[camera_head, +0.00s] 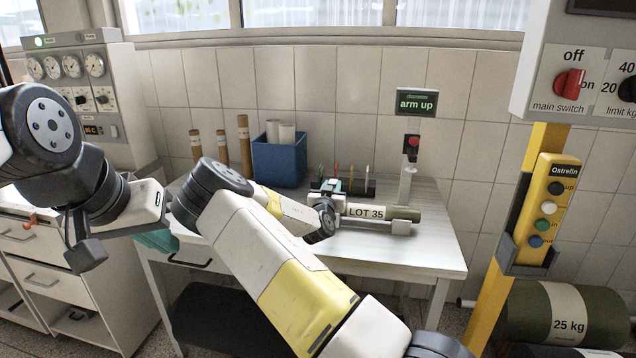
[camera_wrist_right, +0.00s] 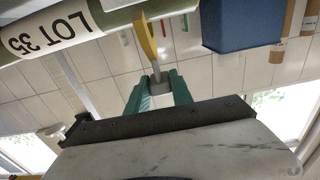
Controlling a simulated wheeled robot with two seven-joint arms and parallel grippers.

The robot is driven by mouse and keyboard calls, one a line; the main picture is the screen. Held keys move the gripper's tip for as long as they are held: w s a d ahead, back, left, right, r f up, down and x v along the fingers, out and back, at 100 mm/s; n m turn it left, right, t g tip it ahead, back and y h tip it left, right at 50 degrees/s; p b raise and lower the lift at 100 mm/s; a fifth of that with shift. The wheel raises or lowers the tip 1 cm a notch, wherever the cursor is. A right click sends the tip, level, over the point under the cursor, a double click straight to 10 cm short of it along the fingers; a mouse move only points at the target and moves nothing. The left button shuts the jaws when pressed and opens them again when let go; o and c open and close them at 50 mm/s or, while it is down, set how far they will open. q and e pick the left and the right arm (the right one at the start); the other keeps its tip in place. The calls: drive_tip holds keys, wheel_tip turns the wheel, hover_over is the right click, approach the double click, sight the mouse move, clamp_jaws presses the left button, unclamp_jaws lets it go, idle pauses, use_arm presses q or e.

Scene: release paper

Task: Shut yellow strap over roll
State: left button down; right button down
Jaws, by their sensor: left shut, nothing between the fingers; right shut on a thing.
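The green roll (camera_head: 410,213) lies on its side in a grey holder on the table, with a white LOT 35 label. It also crosses the top left of the right wrist view (camera_wrist_right: 107,14). The yellow strap (camera_wrist_right: 146,42) rises beside the roll and ends in a grey tab (camera_wrist_right: 160,84). My right gripper (camera_head: 331,186) is at the roll's left end. Its green fingers in the wrist view (camera_wrist_right: 158,92) are shut on the strap's tab. My left gripper (camera_head: 157,240) is shut and empty, left of the table and away from the roll.
A blue bin (camera_head: 279,162) with paper rolls stands at the back of the table (camera_head: 440,254). A dark rack (camera_head: 358,187) stands behind the roll. A yellow post (camera_head: 505,235) with buttons is to the right. The table's front right is clear.

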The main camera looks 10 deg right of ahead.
drive_tip(key=shift+s+a+f+t, duration=0.1)
drive_tip(key=shift+s+f+t, duration=0.2)
drive_tip(key=shift+f+t, duration=0.1)
drive_tip(key=shift+f, duration=0.15)
drive_tip(key=c, duration=1.1)
unclamp_jaws()
